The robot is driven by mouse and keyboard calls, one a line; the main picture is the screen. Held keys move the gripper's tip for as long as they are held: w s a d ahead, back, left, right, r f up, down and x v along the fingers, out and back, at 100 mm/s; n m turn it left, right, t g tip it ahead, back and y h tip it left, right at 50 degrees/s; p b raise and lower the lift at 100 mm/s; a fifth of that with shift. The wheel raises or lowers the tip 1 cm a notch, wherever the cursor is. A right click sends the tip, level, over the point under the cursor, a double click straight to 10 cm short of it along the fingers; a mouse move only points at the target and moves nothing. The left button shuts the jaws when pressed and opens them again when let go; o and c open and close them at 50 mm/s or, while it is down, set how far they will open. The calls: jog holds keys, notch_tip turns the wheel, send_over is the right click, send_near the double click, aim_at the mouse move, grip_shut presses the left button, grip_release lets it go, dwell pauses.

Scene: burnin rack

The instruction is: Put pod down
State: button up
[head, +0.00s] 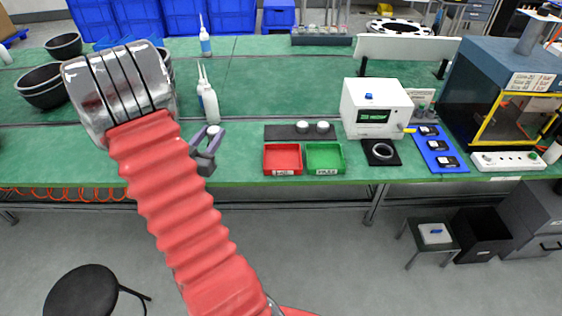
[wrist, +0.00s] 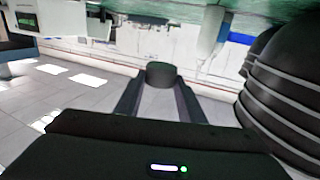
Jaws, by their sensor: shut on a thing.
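My gripper (head: 208,143) is at the front left of the green bench, left of the red tray. It is shut on a pod, a short round piece that shows dark between the two fingers in the wrist view (wrist: 160,74). In the head view the pod's pale top (head: 213,130) shows between the fingers. Two similar white-topped pods, a left one (head: 302,127) and a right one (head: 323,127), sit on a dark strip (head: 277,132). The strip's left part is bare. A dark pad with a pale ring (head: 383,151) lies below the white tester (head: 375,108).
A red tray (head: 282,158) and a green tray (head: 324,157) stand at the front edge. White bottles (head: 210,105) stand close behind my gripper. A blue mat (head: 437,148) with dark devices lies right of the tester. The bench's middle back is clear.

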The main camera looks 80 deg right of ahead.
jog(key=s+d+f+m+g+y, duration=0.1)
jog(key=s+d+m+g+y, duration=0.2)
jog(key=s, duration=1.4)
jog(key=m+g, duration=0.2)
jog(key=g, duration=0.3)
jog(key=shift+f+m+g, duration=0.15)
jog(key=shift+m+g, duration=0.15)
jog(key=shift+m, duration=0.1)
jog(key=shift+s+f, duration=0.1)
jog(key=shift+f, duration=0.05)
send_over(269, 164)
jog(key=a, duration=0.3)
jog(key=shift+s+f, duration=0.2)
jog(key=shift+f, duration=1.2)
jog(key=shift+s+f, duration=0.2)
jog(key=shift+f, duration=1.15)
jog(key=shift+f, duration=2.1)
jog(key=shift+f, duration=0.35)
